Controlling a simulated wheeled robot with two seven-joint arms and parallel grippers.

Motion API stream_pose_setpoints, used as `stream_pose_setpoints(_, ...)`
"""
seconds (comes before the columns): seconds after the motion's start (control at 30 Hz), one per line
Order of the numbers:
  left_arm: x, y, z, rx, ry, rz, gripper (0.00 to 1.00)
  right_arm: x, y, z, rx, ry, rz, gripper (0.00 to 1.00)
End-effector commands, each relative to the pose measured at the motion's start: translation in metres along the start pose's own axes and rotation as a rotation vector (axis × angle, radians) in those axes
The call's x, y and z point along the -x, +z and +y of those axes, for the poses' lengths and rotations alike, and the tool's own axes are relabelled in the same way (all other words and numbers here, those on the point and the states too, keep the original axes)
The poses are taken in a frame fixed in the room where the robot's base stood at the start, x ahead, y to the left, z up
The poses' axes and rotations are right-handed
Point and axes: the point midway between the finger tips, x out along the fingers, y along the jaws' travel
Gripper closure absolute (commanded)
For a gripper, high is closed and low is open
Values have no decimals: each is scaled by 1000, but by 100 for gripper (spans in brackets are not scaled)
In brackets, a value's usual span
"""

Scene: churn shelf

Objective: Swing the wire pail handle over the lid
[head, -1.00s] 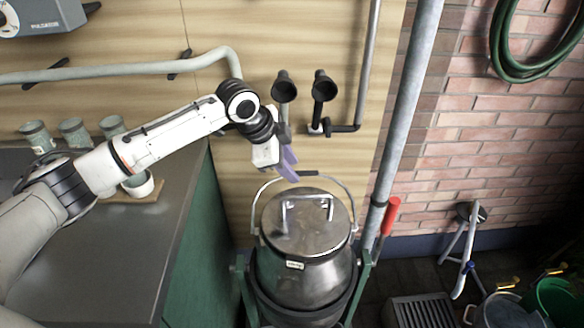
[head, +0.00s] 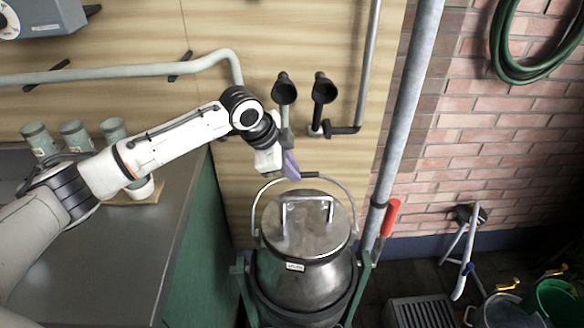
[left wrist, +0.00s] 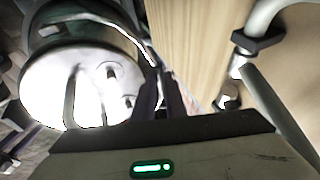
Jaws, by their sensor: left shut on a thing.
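The steel pail (head: 300,285) stands upright in a green stand, with its round lid (head: 285,240) on top and a bar grip on the lid. The wire pail handle (head: 347,195) arches up behind the lid, with a dark sleeve at its top. My left gripper (head: 292,170) is at the top of this arch, shut on the handle beside the sleeve. In the left wrist view its dark fingers (left wrist: 162,92) meet at the wire, and the lid (left wrist: 55,80) lies to their left. The exact contact is partly hidden by the fingers. My right gripper is not in view.
A wooden wall with two black funnel-shaped fittings (head: 324,90) is close behind the gripper. A steel counter (head: 110,265) with cups is at left. A grey pipe (head: 405,110) and a red-handled tool (head: 391,216) stand just right of the pail.

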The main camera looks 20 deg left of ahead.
Motion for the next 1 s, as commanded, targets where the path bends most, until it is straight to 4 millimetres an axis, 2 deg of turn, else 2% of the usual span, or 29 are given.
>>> stream_pose_setpoints(0.23,20,-9,9,-48,-102,2,100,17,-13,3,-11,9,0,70)
stream_pose_setpoints(0.5,40,-18,29,-126,-288,5,100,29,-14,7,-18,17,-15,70)
stream_pose_setpoints(1.0,61,-26,56,-219,-529,4,100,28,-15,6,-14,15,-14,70)
